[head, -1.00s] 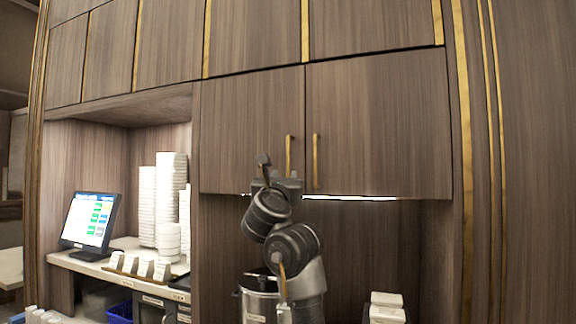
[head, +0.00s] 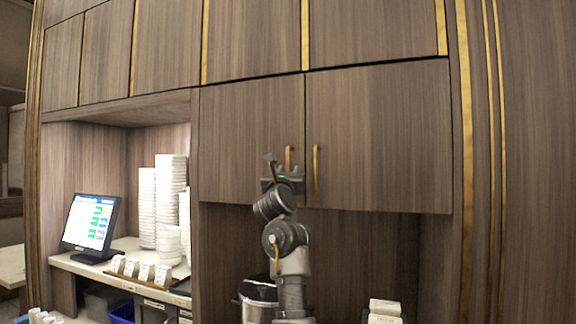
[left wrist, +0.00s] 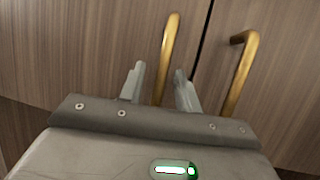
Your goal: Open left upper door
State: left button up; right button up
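The left upper door (head: 245,130) is dark wood and shut, with a vertical gold bar handle (head: 288,158) near its lower right corner. The handle also shows in the left wrist view (left wrist: 169,50). My left gripper (head: 285,167) is raised in front of this handle and hides its lower part in the head view. In the left wrist view my left gripper (left wrist: 160,82) is open, and the handle's lower part shows between its two fingers. I cannot tell whether either finger touches it. My right gripper is not in view.
The right upper door (head: 385,130) is shut, and its gold handle (head: 316,170) stands close to the right of my gripper. Below left are a screen (head: 91,222), stacked white cups (head: 170,200) and a counter. A metal pot (head: 257,297) stands under the doors.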

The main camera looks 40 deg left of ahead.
pick_arm(q)
jog(key=shift+w, duration=0.15)
jog(key=shift+c, duration=0.3)
grip_shut()
